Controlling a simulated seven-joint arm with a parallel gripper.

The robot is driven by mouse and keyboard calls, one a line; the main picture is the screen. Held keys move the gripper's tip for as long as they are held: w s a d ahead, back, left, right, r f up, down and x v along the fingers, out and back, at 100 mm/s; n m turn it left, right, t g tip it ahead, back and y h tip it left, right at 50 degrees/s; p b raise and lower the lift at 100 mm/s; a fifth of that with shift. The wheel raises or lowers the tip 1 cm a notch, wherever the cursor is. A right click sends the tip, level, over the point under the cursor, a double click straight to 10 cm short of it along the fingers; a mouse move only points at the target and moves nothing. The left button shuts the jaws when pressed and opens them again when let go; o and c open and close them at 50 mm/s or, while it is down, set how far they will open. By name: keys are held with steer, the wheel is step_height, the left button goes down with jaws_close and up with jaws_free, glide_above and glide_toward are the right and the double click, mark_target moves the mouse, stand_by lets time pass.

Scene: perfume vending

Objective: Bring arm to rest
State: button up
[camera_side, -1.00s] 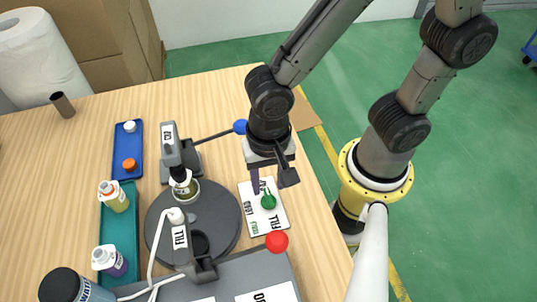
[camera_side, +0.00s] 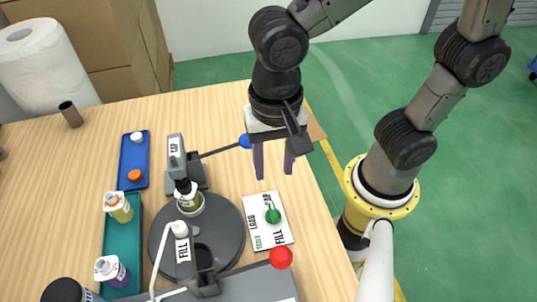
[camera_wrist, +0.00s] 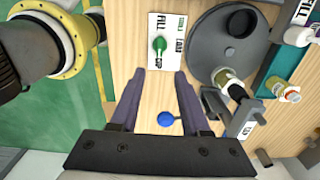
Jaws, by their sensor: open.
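My gripper (camera_side: 273,160) is open and empty in the side view, its two purple fingers pointing down above the table behind the white label plate (camera_side: 259,236). The green knob (camera_side: 272,214) on that plate points toward the CAP word, as the wrist view also shows (camera_wrist: 159,45).
The dark turntable (camera_side: 232,222) holds a bottle (camera_side: 188,195) under the CAP press (camera_side: 176,152). A FILL station (camera_side: 183,255) and red ball (camera_side: 281,258) are in front. Blue (camera_side: 128,158) and teal (camera_side: 118,235) trays stand left. Table right of the plate is bare.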

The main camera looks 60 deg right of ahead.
steer(key=w+d+r+m+t+y, duration=0.1)
steer(key=w+d+r+m+t, duration=0.15)
steer(key=d+r, duration=0.45)
steer(key=s+d+n+t+h, duration=0.1)
steer(key=s+d+n+t, duration=0.2)
steer(key=d+n, duration=0.8)
steer(key=shift+s+d+f+n, duration=0.15)
steer(key=shift+s+f+n, duration=0.2)
steer(key=shift+s+f, duration=0.1)
